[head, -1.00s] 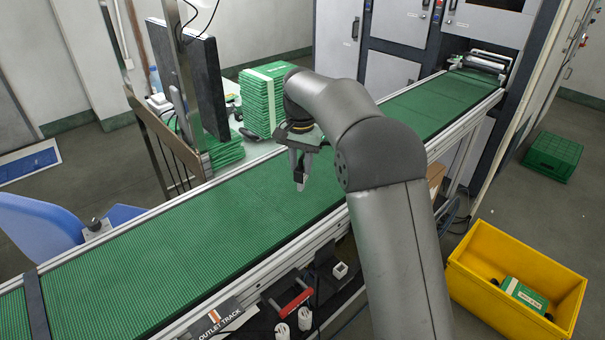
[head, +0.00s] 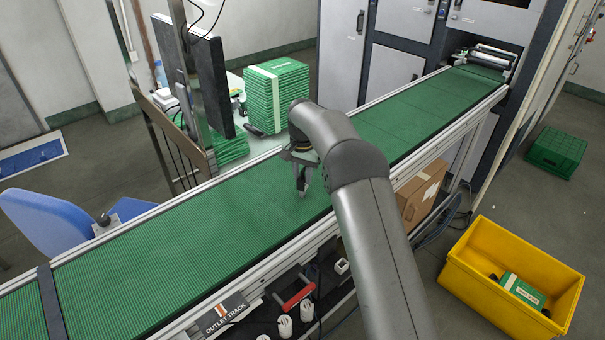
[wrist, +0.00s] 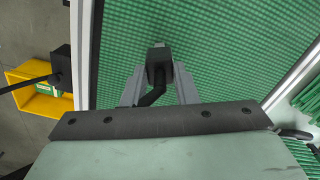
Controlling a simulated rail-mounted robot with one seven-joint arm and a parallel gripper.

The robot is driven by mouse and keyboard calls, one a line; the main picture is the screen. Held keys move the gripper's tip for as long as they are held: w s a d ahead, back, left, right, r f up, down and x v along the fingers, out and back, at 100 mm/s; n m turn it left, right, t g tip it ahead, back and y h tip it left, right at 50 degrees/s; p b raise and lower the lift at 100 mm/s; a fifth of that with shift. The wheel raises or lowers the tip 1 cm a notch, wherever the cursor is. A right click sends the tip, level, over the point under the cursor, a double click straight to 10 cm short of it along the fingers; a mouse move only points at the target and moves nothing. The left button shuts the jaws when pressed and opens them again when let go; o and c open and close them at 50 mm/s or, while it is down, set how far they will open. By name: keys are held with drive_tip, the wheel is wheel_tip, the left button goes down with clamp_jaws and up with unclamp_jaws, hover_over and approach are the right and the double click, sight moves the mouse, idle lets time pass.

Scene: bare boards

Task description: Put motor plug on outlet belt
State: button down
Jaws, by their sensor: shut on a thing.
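My gripper (head: 303,188) hangs over the middle of the green outlet belt (head: 170,245), fingers pointing down. In the wrist view my gripper (wrist: 158,82) is shut on a small black motor plug (wrist: 157,66) with a short bent black cable. The belt's ribbed surface (wrist: 215,45) lies beneath the plug. I cannot tell whether the plug touches the belt. In the head view the plug is too small to make out between the fingers.
The belt has metal side rails and is bare around my gripper. An "OUTLET TRACK" sign (head: 225,311) and a red-handled item (head: 297,298) are at its near side. A yellow crate (head: 465,290) stands right, a green stack (head: 276,95) behind, a blue chair (head: 50,220) left.

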drive_tip(key=shift+f, duration=0.1)
drive_tip(key=shift+f, duration=0.1)
drive_tip(key=c, duration=1.1)
unclamp_jaws()
drive_tip(key=shift+c, duration=0.2)
